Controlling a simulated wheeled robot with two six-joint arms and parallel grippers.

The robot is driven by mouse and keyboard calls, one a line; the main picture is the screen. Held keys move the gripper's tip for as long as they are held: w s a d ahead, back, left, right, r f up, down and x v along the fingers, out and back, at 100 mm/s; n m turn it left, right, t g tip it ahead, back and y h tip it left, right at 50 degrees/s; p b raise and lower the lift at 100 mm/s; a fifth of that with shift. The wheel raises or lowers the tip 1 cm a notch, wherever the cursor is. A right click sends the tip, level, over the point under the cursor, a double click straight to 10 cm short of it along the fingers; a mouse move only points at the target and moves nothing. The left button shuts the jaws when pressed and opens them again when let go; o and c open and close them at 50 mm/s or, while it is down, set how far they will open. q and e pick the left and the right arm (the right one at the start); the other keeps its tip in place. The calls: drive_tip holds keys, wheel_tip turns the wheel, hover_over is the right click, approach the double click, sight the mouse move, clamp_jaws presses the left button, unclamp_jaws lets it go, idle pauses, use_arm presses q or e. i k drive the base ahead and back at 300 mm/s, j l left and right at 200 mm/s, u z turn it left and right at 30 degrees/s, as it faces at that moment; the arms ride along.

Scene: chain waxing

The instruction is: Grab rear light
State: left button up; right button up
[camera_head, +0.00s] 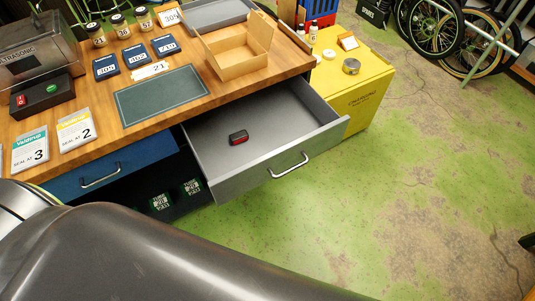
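The rear light (239,137) is a small dark block with a red strip along its front side. It lies alone on the bare floor of the open grey drawer (285,120), a little left of the drawer's middle. The drawer is pulled out from under the wooden workbench and has a silver bar handle (289,166) on its front. A large dark arm link of mine fills the lower left of the head view. Neither of my grippers shows in this view.
The wooden bench (103,125) carries a dark green mat (163,95), an open cardboard box (235,60) and several labelled cards. A closed blue drawer (100,174) is left of the open one. A yellow cabinet (365,95) stands behind it. The floor at right is mostly clear.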

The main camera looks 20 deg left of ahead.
sight(239, 137)
drive_tip(key=u, duration=0.25)
drive_tip(key=i+l+u, duration=0.15)
drive_tip(key=u, duration=0.2)
drive_tip(key=i+l+u, duration=0.1)
drive_tip(key=l+u, duration=0.2)
drive_tip(key=i+l+u, duration=0.1)
drive_tip(key=l+u, duration=0.55)
drive_tip(key=i+l, duration=0.05)
drive_tip(key=l, duration=0.05)
